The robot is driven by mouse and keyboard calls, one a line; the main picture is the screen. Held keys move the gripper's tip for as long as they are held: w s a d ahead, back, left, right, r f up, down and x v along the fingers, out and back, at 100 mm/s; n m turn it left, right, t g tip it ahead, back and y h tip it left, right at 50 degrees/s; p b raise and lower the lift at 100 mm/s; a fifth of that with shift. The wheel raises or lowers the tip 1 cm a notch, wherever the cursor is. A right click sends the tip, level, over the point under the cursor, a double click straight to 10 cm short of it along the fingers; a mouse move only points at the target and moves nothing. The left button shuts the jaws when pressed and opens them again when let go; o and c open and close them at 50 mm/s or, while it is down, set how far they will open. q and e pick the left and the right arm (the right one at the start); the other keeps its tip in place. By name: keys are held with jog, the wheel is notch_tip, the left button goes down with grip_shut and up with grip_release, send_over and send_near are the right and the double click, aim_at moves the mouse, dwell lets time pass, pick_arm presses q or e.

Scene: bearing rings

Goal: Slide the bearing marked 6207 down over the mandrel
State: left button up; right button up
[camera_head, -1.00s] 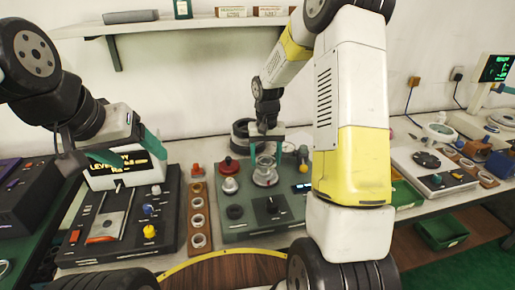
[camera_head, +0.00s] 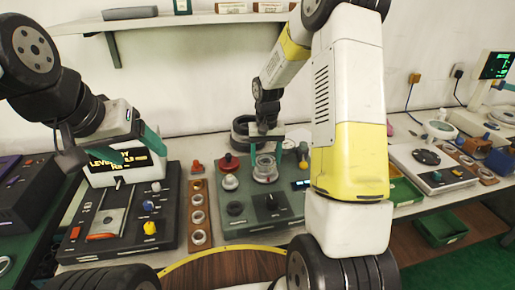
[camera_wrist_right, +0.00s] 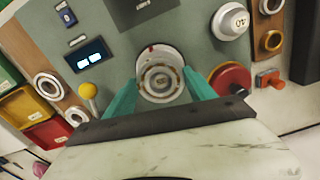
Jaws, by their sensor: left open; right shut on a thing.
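My right gripper (camera_head: 266,152) is over the green-grey panel (camera_head: 235,228), its teal fingers pointing down at a silver round part. In the right wrist view its fingertips (camera_wrist_right: 161,92) stand on either side of a metal bearing ring (camera_wrist_right: 160,82) and are shut on it. The ring lies within a round pale seat; the mandrel cannot be told apart from it, nor how far down the ring sits. No 6207 marking is legible. My left gripper (camera_head: 131,150) is open and empty, in front of a lettered white box (camera_head: 125,172) at the left.
A wooden rack (camera_head: 199,214) with several rings stands left of the panel. A red knob (camera_wrist_right: 230,78), a white dial (camera_wrist_right: 231,20) and a yellow-topped lever (camera_wrist_right: 87,90) are near the right gripper. A second device (camera_head: 433,180) stands at the right.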

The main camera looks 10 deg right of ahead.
jog(key=shift+f, duration=0.1)
jog(key=shift+f, duration=0.45)
jog(key=o, duration=1.9)
notch_tip(320, 180, up, 7)
jog(key=shift+f, duration=0.1)
jog(key=shift+r, duration=0.5)
